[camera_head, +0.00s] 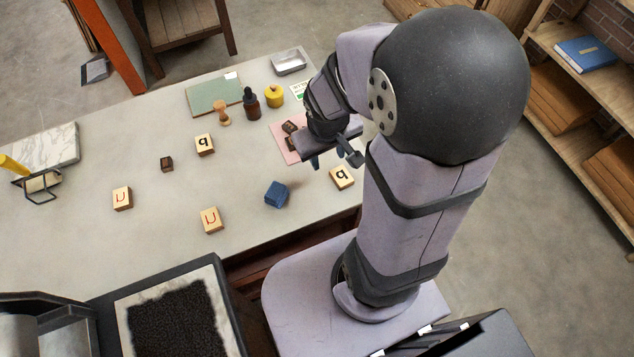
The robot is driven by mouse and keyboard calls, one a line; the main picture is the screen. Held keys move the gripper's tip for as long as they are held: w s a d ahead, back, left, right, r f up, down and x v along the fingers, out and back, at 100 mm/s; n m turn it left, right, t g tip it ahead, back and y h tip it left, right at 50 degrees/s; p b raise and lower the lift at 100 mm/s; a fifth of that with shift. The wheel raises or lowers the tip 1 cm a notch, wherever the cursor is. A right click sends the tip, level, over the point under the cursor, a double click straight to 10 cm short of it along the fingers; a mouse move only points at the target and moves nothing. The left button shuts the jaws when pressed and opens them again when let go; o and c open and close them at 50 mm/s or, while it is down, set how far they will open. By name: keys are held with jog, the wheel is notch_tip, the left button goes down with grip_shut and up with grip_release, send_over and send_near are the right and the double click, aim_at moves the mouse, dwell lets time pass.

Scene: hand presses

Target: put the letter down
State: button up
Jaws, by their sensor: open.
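Several pale wooden letter blocks lie apart on the grey table (75,240). One with a black letter (342,177) lies just in front of my gripper (328,161); another black-letter block (204,145) lies further left. Two blocks with red letters lie at the left (122,198) and nearer the front (211,220). A pink sheet (281,137) bears small dark letter pieces (289,127), partly hidden by my wrist. My gripper is open above the table, at the right edge of the pink sheet. I see nothing held between its fingers, though the view there is small.
A blue block (276,194), a small dark block (167,164), a wooden stamp (221,113), a dark bottle (251,103), a yellow pot (274,96), a green board (213,95) and a metal tray (289,61) stand around. The table's left middle is mostly clear.

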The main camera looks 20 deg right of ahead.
jog(key=s+a+r+g+y, duration=0.1)
jog(key=s+a+g, duration=0.1)
jog(key=s+a, duration=0.3)
jog(key=shift+s+a+r, duration=0.25)
jog(key=shift+s+a, duration=0.05)
jog(key=shift+s, duration=0.65)
